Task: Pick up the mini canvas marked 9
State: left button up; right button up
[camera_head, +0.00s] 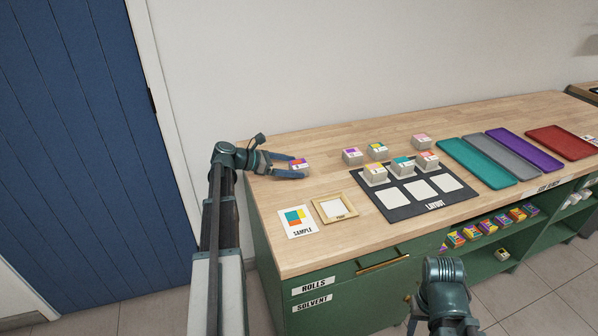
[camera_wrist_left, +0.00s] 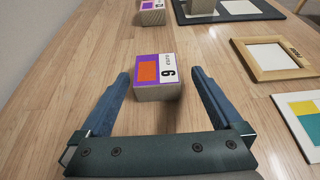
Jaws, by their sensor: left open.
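The mini canvas marked 9 (camera_head: 298,164) is a small block with a purple, orange and white top, standing at the left end of the wooden bench. In the left wrist view the canvas (camera_wrist_left: 157,88) shows its 9 on the right of its top. My left gripper (camera_head: 304,168) is open around it, low over the bench. In the left wrist view the two blue fingers (camera_wrist_left: 160,75) stand on either side of the block, with a gap at each side. My right arm shows at the bottom of the head view, but its fingers do not show.
Other mini canvases (camera_head: 352,157) stand to the right; some sit on the dark layout board (camera_head: 435,206). A framed square (camera_head: 318,213) and a sample card (camera_head: 287,232) lie in front. Coloured trays (camera_head: 473,163) lie farther right. The wall is behind.

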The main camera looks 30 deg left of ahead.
aim_at(298, 164)
pick_arm(q)
jog(key=shift+w, duration=0.1)
jog(key=x, duration=0.2)
jog(key=b+x, duration=0.1)
jog(key=x, duration=0.2)
jog(key=shift+w+r, duration=0.2)
jog(key=shift+w, duration=0.05)
jog(key=shift+c, duration=0.3)
jog(key=c, duration=1.3)
jog(key=shift+r, duration=0.15)
